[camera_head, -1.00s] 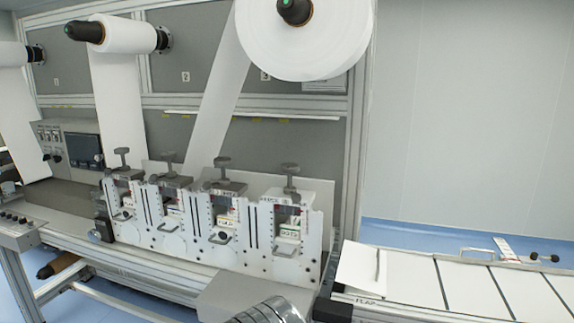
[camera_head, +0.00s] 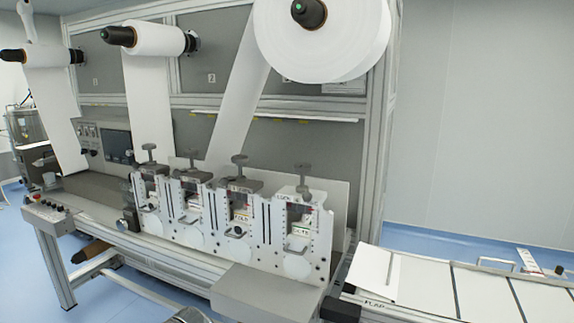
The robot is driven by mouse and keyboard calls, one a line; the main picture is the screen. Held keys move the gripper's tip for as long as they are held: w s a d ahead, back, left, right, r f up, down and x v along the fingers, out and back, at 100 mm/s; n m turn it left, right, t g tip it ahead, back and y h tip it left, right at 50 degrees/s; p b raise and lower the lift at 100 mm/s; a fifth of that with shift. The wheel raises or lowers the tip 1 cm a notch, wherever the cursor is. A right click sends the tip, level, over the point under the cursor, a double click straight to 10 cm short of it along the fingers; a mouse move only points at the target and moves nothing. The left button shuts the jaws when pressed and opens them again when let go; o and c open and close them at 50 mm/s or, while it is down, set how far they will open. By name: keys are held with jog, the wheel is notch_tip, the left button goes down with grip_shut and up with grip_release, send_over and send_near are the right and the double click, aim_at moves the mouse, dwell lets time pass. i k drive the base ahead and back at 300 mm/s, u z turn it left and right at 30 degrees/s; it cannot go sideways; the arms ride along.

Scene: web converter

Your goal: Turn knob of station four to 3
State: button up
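A row of several white-plated stations runs along the machine's front. Each has a dark grey T-shaped knob on top. The rightmost station (camera_head: 297,235) appears to be station four, but its label is too small to read. Its knob (camera_head: 302,172) stands upright above the white head block, with nothing touching it. The other knobs, the left one (camera_head: 148,152), the second (camera_head: 193,158) and the third (camera_head: 239,163), stand to its left. Any scale marks are too small to read. My gripper is not in view; only a sliver of metal, probably of my arm, shows at the bottom edge.
White web rolls, the largest (camera_head: 322,38) at upper right, hang above the stations. A grey metal box (camera_head: 262,293) juts out in front below the rightmost station. A conveyor with white panels (camera_head: 425,280) extends to the right. Blue floor (camera_head: 135,302) is free at the lower left.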

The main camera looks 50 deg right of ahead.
aim_at(303, 167)
jog(key=u, duration=1.35)
jog(key=k, duration=0.7)
jog(key=z, duration=1.15)
jog(key=i, duration=0.85)
jog(key=z, duration=0.05)
